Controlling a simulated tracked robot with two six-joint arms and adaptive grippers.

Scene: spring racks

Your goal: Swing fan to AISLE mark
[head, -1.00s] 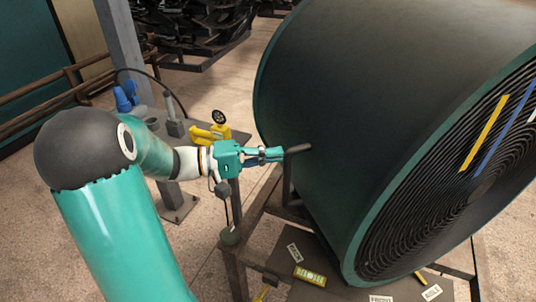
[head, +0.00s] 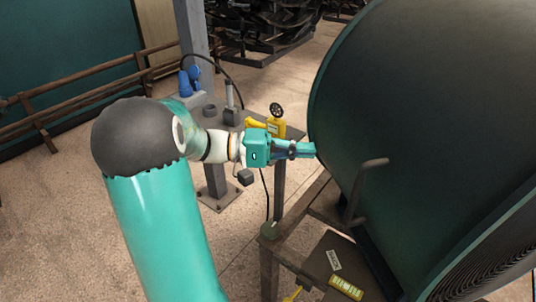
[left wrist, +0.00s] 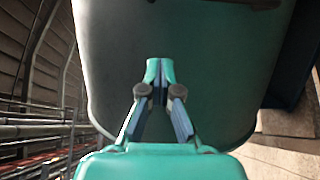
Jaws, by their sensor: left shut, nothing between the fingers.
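The fan is a big dark green drum (head: 410,110) filling the right of the head view; a corner of its ringed grille shows at the bottom right. A grey bent handle (head: 374,163) stands out from its side. My left gripper (head: 313,149) is shut and empty, its tips at the drum's left edge and left of the handle. In the left wrist view the shut fingers (left wrist: 160,65) point at the drum wall (left wrist: 205,60); I cannot tell if they touch. My right gripper is not in view.
A grey bench with a yellow tool (head: 275,128) and blue items (head: 188,82) stands behind my left arm, beside a grey post (head: 190,30). A brown railing (head: 95,78) runs at the left. Bare floor lies between.

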